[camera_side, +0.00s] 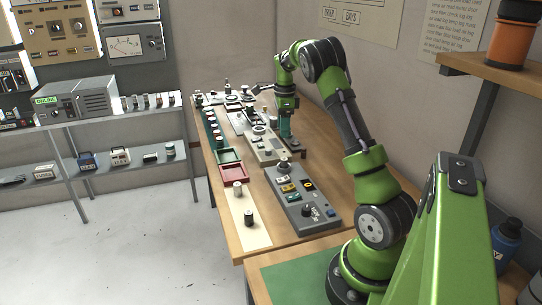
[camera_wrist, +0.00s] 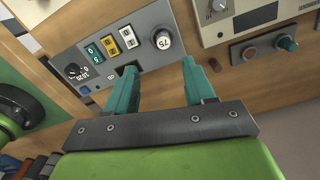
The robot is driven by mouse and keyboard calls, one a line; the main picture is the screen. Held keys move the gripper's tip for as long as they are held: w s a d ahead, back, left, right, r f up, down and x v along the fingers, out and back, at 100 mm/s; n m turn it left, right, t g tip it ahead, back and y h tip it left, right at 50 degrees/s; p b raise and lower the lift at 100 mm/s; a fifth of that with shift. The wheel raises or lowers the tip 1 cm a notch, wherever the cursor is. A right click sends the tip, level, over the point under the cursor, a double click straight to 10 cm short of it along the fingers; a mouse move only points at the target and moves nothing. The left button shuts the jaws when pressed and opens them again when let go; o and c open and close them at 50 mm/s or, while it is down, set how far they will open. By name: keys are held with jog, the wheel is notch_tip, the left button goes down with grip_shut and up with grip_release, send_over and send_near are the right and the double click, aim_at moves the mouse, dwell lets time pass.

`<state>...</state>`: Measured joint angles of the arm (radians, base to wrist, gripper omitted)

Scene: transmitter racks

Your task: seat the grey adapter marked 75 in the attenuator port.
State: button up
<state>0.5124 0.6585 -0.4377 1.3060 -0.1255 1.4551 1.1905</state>
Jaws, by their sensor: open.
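The grey adapter marked 75 (camera_wrist: 163,38) shows its round, light face at the right end of a grey panel in the wrist view. It stands on the panel with a dark ring around its base; I take the spot to be the attenuator port, but cannot see how deep it sits. The panel (camera_wrist: 190,52) also carries green, yellow and white tabs and a black knob. The panel also lies on the bench in the side view (camera_side: 318,222). My gripper (camera_wrist: 158,67) is open, with nothing between its teal fingers. In the side view my gripper (camera_side: 285,140) is low near the panel's far end.
A red tray (camera_side: 232,172) and a pale strip with two upright cylinders (camera_side: 249,218) lie left of the panel. Several more units stand farther back.

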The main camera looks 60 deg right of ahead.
jog(key=a+r+n+t, duration=0.2)
jog(key=a+r+n, duration=0.35)
jog(key=a, duration=0.55)
jog(key=a+r+n+t, duration=0.2)
jog(key=a+r+n, duration=0.35)
jog(key=a, duration=0.45)
jog(key=s+a+n+t+y, duration=0.1)
jog(key=s+a+n, duration=0.5)
jog(key=a, duration=0.3)
jog(key=s+a+n+t+y, duration=0.1)
jog(key=s+a+n+t, duration=0.1)
jog(key=s+a+n, duration=0.4)
jog(key=a+n, duration=0.2)
jog(key=a, duration=0.1)
jog(key=shift+s+f+n, duration=0.25)
jog(key=shift+n, duration=0.05)
jog(key=shift+o, duration=0.2)
jog(key=shift+d, duration=0.15)
